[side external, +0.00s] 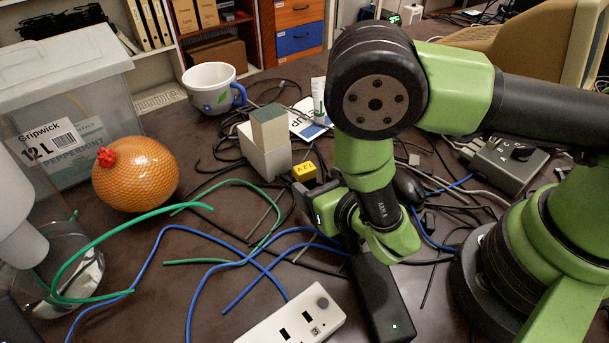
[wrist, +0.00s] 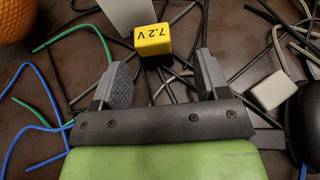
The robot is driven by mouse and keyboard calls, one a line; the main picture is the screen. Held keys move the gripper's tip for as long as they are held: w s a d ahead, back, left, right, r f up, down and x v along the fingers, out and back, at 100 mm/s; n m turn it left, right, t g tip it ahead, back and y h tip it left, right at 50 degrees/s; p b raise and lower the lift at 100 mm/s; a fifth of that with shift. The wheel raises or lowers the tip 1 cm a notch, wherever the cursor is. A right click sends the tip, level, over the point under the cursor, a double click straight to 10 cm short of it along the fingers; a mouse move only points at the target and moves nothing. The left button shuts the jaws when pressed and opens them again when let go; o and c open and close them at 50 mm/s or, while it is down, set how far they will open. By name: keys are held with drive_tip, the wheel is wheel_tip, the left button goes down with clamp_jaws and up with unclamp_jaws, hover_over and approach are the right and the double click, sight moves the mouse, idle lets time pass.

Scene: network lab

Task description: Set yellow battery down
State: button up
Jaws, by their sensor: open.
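The yellow battery (side external: 303,171) is a small block with dark lettering in the middle of the desk, beside a pale box. In the wrist view the battery (wrist: 153,40) shows "7.2 V" on its face, just ahead of the gap between my fingertips. My gripper (wrist: 160,68) is open, with a finger on each side and clear space between finger and battery. In the side view my gripper (side external: 318,190) is low over the desk just in front of the battery. My arm hides part of that area, and I cannot tell the exact height between them.
A pale box with a greenish block (side external: 268,137) stands close behind the battery. Loose green, blue and black cables cross the desk. A grey block (wrist: 272,91) lies to the right.

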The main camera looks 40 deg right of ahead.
sight(308, 179)
drive_tip(key=x, duration=0.5)
drive_tip(key=shift+w+a, duration=0.1)
drive_tip(key=shift+a, duration=0.1)
drive_tip(key=shift+c, duration=0.5)
drive_tip(key=c, duration=1)
